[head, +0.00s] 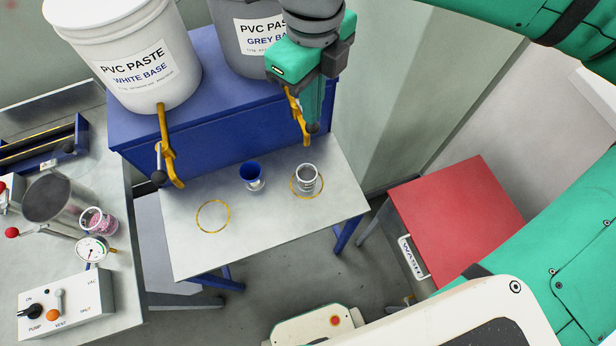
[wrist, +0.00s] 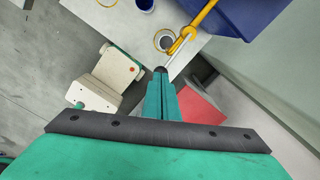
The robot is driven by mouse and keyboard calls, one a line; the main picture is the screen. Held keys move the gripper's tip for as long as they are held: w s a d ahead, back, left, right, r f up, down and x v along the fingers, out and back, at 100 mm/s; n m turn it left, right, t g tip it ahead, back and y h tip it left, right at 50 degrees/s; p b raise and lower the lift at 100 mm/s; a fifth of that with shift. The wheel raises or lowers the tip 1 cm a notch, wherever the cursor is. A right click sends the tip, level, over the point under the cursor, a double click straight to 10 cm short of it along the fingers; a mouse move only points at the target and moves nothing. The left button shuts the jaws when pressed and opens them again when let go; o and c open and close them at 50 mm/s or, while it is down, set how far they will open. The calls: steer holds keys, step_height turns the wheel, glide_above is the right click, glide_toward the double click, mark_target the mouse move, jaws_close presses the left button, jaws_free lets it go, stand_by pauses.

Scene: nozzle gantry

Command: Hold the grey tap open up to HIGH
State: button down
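The grey-base bucket (head: 245,35) stands on the blue cabinet, partly hidden by my arm. Its tap (head: 296,112) is yellow and also shows in the wrist view (wrist: 190,31). A pale lever rod (wrist: 178,48) runs from the tap to a dark knob (wrist: 160,70). My gripper (head: 312,126) is at the knob, fingers together and pointing down beside the tap. I cannot tell whether the knob is between the fingertips or only touched by them. A clear cup (head: 307,180) stands in a yellow ring below the tap. I see no clear stream, and no HIGH mark is legible.
The white-base bucket (head: 135,60) has its own yellow tap (head: 166,145) at the left. A blue cup (head: 251,176) and an empty yellow ring (head: 213,230) are on the grey table (head: 270,245). A red-topped wash stand (head: 450,215) is to the right; a vacuum bench (head: 110,300) is left.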

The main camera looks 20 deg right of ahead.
steer(key=shift+d+r, duration=0.15)
steer(key=shift+r, duration=2.35)
steer(key=shift+w, duration=0.1)
